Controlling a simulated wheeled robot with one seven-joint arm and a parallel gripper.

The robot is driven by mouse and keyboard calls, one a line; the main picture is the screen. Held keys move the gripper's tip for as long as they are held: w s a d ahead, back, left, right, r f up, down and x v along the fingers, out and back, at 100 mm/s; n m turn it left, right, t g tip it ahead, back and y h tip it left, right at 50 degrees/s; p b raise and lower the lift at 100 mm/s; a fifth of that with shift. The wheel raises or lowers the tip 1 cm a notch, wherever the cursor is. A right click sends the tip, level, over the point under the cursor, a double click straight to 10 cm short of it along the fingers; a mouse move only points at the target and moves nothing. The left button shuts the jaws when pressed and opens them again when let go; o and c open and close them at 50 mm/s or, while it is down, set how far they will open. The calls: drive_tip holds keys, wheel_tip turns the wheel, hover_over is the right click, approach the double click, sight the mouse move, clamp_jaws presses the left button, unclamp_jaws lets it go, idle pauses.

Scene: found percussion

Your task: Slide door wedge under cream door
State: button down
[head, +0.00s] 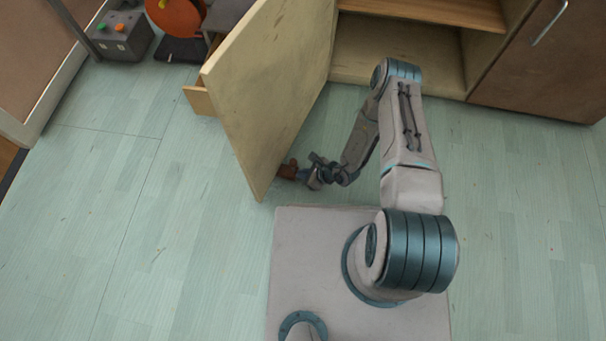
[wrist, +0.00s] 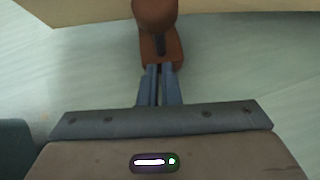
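The cream door (head: 268,85) stands open, and its lower edge runs across the top of the wrist view (wrist: 235,22). The door wedge (head: 288,169) is a small reddish-brown piece at the foot of the door. In the wrist view the wedge (wrist: 161,48) has a rounded knob at its far end, by the door edge, and a dark slot or strip on top. I cannot tell whether its tip is under the door. My gripper (head: 313,175) is low, right behind the wedge. Its fingers (wrist: 160,70) are together, their tips at the wedge's near end, with nothing clearly between them.
The open cabinet (head: 395,55) is behind my arm, with a brown closed door (head: 535,70) to its right. An orange round object (head: 177,15) and a grey button box (head: 122,38) stand at the back left. The pale green floor left of the door is clear.

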drive_tip(key=d, duration=0.1)
drive_tip(key=s+d, duration=0.1)
drive_tip(key=d+p, duration=0.1)
drive_tip(key=d, duration=0.1)
drive_tip(key=shift+s+r, duration=0.3)
drive_tip(key=shift+s, duration=0.05)
drive_tip(key=p+v, duration=0.3)
drive_tip(key=v, duration=0.6)
drive_tip(key=shift+s+d+p, duration=0.15)
drive_tip(key=shift+d+p, duration=0.05)
drive_tip(key=shift+p, duration=0.2)
drive_tip(key=shift+r, duration=0.1)
